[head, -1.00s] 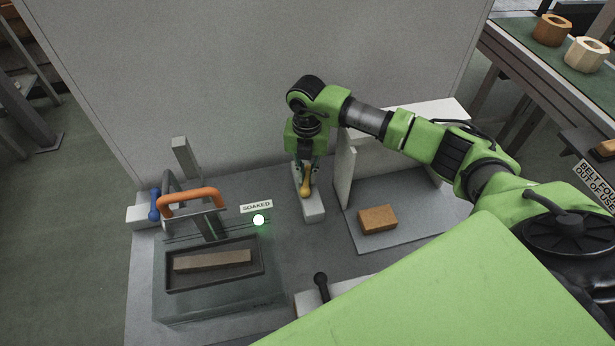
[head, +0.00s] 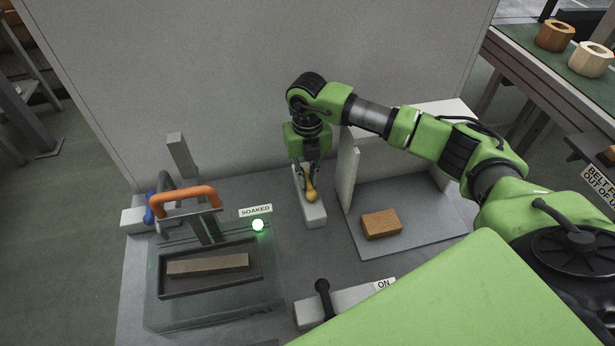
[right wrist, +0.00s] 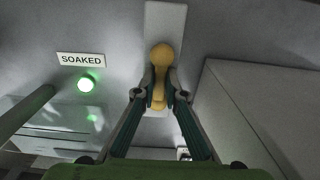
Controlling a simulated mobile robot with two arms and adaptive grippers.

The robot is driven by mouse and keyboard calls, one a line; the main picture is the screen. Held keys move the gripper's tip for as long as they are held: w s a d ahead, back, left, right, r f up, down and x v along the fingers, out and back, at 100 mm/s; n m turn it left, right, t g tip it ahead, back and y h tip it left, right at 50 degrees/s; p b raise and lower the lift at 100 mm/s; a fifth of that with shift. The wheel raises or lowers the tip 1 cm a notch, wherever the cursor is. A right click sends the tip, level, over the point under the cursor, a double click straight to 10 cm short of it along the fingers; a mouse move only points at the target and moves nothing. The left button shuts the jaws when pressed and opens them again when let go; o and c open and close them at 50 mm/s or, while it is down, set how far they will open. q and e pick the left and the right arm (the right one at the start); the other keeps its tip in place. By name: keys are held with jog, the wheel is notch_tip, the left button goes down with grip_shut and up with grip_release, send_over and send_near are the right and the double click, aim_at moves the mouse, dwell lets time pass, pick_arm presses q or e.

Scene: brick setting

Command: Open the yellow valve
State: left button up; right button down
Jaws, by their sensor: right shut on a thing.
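The yellow valve (head: 311,190) is a small rounded lever on a pale block (head: 315,216) on the table. My right gripper (head: 311,176) points down at the valve. In the right wrist view the gripper (right wrist: 158,95) has its two fingertips on either side of the yellow valve (right wrist: 161,58), shut on its handle. The handle lies along the length of the block. The fingers hide part of it in the head view. My left gripper is not in view.
A glass tank (head: 215,300) with a tray and an orange handle (head: 188,194) stands left, beside a lit green lamp (head: 258,225) and a "SOAKED" sign (head: 255,211). A blue lever (head: 149,208) is far left. A brown brick (head: 381,224) lies right. A black lever (head: 323,290) is in front.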

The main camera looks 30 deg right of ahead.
aim_at(308, 179)
jog(key=shift+w+r, duration=0.1)
jog(key=c, duration=2.1)
grip_release()
notch_tip(308, 179, up, 12)
